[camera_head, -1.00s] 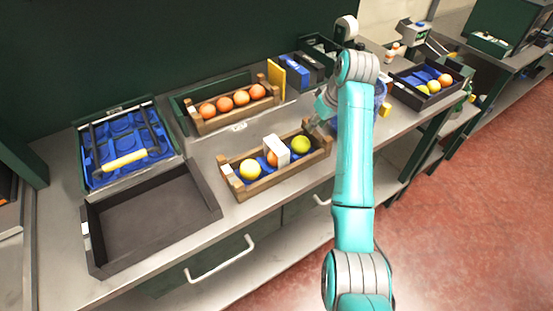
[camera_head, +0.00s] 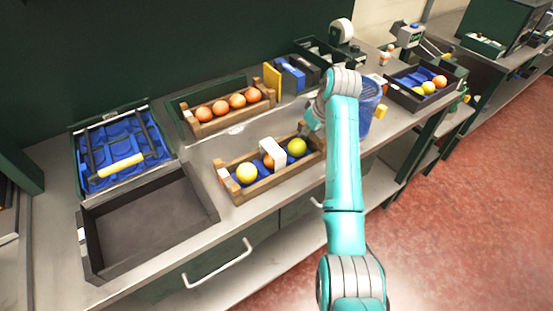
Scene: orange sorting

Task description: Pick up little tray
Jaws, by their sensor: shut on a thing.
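The little tray appears to be the wooden crate (camera_head: 285,177) near the front middle of the counter. The white block leans among the fruit. My gripper (camera_head: 305,131) is at the crate's right end, shut on it. The fingertips are small and partly hidden, and I cannot tell whether the crate is clear of the counter.
A second wooden crate (camera_head: 207,129) with several oranges stands behind. An empty dark tray (camera_head: 205,182) and a blue-lined bin (camera_head: 147,149) are at left. A blue basket (camera_head: 370,100) is right of my arm. A dark fruit tray (camera_head: 408,102) stands farther right.

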